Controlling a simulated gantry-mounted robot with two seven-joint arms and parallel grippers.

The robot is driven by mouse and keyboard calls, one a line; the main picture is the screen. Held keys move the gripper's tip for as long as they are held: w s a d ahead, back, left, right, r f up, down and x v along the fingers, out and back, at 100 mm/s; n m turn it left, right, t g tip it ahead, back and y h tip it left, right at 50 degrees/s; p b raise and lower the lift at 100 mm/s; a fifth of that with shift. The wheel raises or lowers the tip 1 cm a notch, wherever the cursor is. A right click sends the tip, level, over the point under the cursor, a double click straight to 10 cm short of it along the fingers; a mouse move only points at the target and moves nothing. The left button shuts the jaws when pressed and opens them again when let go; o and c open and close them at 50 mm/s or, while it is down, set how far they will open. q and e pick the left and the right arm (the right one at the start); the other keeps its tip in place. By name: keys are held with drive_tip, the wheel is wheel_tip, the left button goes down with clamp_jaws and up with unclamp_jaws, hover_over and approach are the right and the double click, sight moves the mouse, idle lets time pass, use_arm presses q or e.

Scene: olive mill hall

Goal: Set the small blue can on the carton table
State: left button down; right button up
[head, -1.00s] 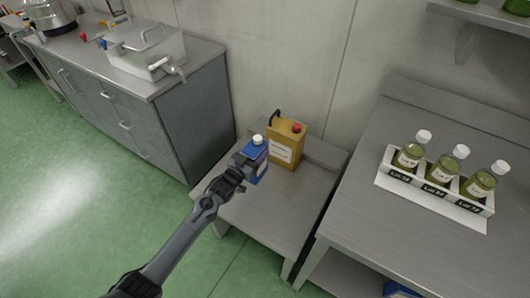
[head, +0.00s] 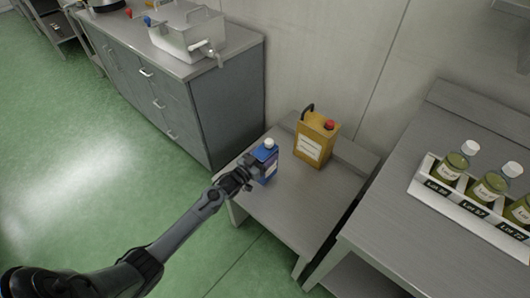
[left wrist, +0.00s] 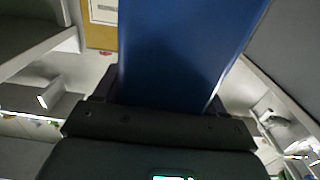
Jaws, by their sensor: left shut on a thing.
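The small blue can (head: 268,165) has a white cap and a pale label. My left gripper (head: 247,176) is shut on it from the left side. The can is upright at the left part of the low metal table (head: 300,205); I cannot tell whether its base touches the top. In the left wrist view the blue can (left wrist: 180,50) fills the upper middle, above the dark gripper body. A yellow carton-like can (head: 314,140) with a red cap and black handle stands at the back of the low table. My right gripper is not in view.
A higher metal bench (head: 420,250) stands at the right, with a white rack (head: 470,208) of several green-filled bottles. A grey drawer cabinet (head: 215,105) bearing a metal tank (head: 188,35) stands at the left. The low table's front and right are clear.

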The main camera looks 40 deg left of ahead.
use_arm(q)
drive_tip(key=shift+w+f, duration=0.1)
drive_tip(key=shift+f, duration=0.05)
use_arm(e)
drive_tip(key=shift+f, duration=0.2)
use_arm(q)
drive_tip(key=shift+f, duration=0.15)
drive_tip(key=shift+c, duration=1.9)
unclamp_jaws()
drive_tip(key=shift+f, duration=0.2)
drive_tip(key=o, duration=0.3)
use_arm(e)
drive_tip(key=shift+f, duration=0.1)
use_arm(q)
drive_tip(key=shift+r, duration=0.1)
